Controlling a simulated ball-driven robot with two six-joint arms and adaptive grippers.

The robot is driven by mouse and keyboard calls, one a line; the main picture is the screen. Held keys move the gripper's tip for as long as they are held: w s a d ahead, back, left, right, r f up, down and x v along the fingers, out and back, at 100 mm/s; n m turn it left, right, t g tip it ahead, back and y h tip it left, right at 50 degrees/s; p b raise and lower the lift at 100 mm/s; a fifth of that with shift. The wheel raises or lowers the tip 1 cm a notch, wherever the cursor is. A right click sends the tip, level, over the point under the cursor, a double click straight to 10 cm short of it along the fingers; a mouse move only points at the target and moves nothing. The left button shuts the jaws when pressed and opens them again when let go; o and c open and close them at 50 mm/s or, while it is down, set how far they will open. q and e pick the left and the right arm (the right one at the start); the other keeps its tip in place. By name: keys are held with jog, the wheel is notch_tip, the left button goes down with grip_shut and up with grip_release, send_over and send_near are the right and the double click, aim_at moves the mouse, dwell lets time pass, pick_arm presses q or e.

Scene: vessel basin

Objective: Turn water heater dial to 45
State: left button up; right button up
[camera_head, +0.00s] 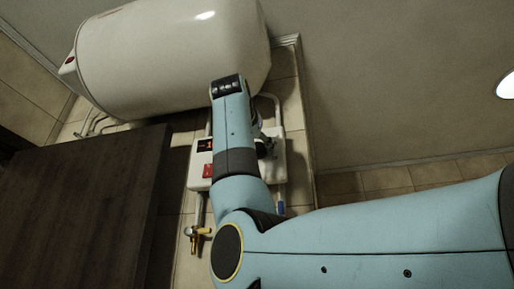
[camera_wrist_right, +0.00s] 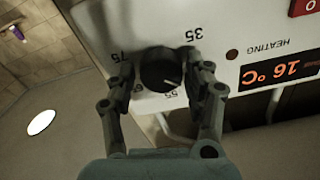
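The water heater dial (camera_wrist_right: 160,70) is a round black knob on a white control panel (camera_head: 196,172). In the right wrist view the labels 35, 75 and 55 show around it, with one partly covered label; no 45 label is visible. Its white mark points down-right, between the 55 label and my right finger. My right gripper (camera_wrist_right: 161,78) has one finger on each side of the dial, very close to it; I cannot tell whether both touch. In the head view my right arm covers part of the panel, and the gripper (camera_head: 262,148) is partly hidden. My left gripper is out of view.
A white cylindrical tank (camera_head: 165,50) hangs above the panel. The display (camera_wrist_right: 281,73) reads 16 °C, near a red switch (camera_wrist_right: 305,6). Pipes and a brass valve (camera_head: 196,235) sit below the panel. A dark cabinet (camera_head: 75,210) stands at left.

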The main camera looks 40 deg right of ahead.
jog(key=shift+w, duration=0.1)
jog(key=c, duration=0.4)
jog(key=shift+c, duration=1.3)
jog(key=shift+n, duration=0.3)
jog(key=shift+c, duration=0.4)
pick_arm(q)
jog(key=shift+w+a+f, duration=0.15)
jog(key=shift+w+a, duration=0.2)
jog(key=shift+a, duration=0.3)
pick_arm(e)
jog(key=shift+n, duration=0.8)
jog(key=o, duration=1.2)
jog(key=shift+w+d+f, duration=0.15)
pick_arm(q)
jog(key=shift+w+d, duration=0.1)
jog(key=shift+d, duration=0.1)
